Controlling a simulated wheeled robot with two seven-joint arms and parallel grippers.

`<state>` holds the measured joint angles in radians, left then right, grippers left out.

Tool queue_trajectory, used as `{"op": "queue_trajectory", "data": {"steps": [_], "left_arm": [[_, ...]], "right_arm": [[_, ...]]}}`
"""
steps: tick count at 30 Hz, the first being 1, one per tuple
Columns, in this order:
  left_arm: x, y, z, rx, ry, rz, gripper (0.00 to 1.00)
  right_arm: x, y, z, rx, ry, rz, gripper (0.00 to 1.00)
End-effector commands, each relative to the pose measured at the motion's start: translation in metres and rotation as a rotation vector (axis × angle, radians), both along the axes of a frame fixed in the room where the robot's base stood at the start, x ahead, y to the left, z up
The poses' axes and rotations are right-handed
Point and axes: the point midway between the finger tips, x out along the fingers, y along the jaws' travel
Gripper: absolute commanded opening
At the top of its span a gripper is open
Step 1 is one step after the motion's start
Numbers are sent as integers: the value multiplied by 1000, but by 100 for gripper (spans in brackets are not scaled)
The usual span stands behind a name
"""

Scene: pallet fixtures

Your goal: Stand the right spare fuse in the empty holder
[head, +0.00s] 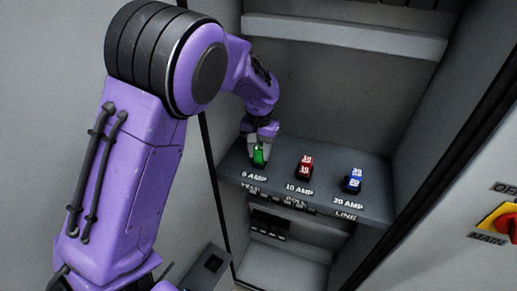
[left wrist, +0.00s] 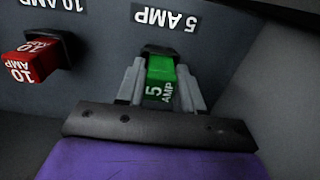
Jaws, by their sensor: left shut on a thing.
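My left gripper (head: 260,146) is shut on a green fuse (head: 259,157) at the 5 AMP label on the shelf. In the left wrist view the gripper's two grey fingers (left wrist: 160,72) lie on either side of the green fuse (left wrist: 160,90), marked 5 AMP. A dark holder (left wrist: 160,49) shows at the fuse's far end, partly hidden; I cannot tell whether the fuse is fully seated in it. A red fuse (head: 305,164), marked 10, stands at the 10 AMP label. A blue fuse (head: 354,178), marked 20, stands at the 20 AMP label. My right gripper is not in view.
The grey shelf (head: 330,207) sits inside a cabinet with walls on both sides and an upper ledge (head: 350,38). Small black parts (head: 268,224) sit below the shelf. A red and yellow MAIN switch (head: 500,220) is at the right. The shelf behind the fuses is clear.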

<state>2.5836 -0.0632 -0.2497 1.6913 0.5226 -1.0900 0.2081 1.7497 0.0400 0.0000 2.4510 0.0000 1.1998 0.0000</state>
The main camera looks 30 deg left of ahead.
Motion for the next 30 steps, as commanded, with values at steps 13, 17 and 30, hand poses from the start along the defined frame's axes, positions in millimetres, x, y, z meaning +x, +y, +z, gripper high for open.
{"op": "queue_trajectory", "data": {"steps": [13,17,30], "left_arm": [[1,0,0,0,-1,3,62],[1,0,8,0,-4,3,62],[1,0,107,0,-4,2,62]], "right_arm": [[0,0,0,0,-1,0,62],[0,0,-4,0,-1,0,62],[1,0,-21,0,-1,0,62]]}}
